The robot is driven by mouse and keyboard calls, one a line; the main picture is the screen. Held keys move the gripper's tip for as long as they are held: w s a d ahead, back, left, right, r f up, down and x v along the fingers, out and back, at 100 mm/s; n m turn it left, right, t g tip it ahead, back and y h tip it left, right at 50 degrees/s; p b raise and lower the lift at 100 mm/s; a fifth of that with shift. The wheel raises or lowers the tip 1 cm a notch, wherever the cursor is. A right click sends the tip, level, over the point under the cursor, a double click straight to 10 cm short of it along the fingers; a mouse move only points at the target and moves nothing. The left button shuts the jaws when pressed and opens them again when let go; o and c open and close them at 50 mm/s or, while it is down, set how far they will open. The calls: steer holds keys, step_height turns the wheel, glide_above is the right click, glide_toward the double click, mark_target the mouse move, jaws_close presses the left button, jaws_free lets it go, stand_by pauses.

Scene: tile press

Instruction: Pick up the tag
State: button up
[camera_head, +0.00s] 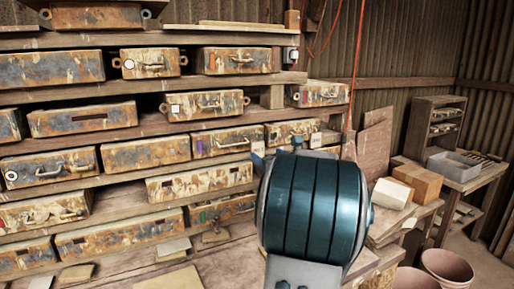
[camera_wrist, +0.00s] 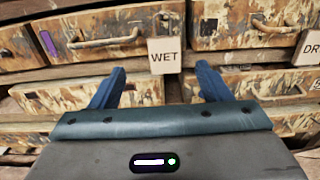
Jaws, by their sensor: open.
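A white tag reading "WET" (camera_wrist: 165,56) hangs upright at the front of the drawer shelves, between two rusty drawers. It shows between my fingertips in the wrist view, and small in the head view (camera_head: 257,133). My gripper (camera_wrist: 160,80) is open, with its two blue fingers apart and nothing held between them. The tag appears beyond the fingertips; I cannot tell the exact gap. In the head view my gripper (camera_head: 277,148) is mostly hidden behind my own teal wrist.
A second white tag (camera_wrist: 308,47), lettered "DR" where cut off, hangs to the right and also shows in the head view (camera_head: 316,140). Rusty drawers (camera_head: 225,140) fill the shelves. A bench with a cardboard box (camera_head: 418,182) stands right, with pots (camera_head: 446,268) below.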

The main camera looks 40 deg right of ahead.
mark_target(258, 145)
steer(key=x, duration=0.2)
steer(key=p+x, duration=0.1)
steer(key=x, duration=0.1)
steer(key=p+x, duration=0.1)
steer(key=shift+w+d+r, duration=0.25)
steer(key=shift+d, duration=0.25)
steer(key=shift+w+d+f+p, duration=0.15)
steer(key=shift+w+p, duration=0.2)
steer(key=shift+w, duration=0.25)
steer(key=shift+c, duration=0.3)
steer(key=c, duration=1.2)
steer(key=shift+c, duration=0.2)
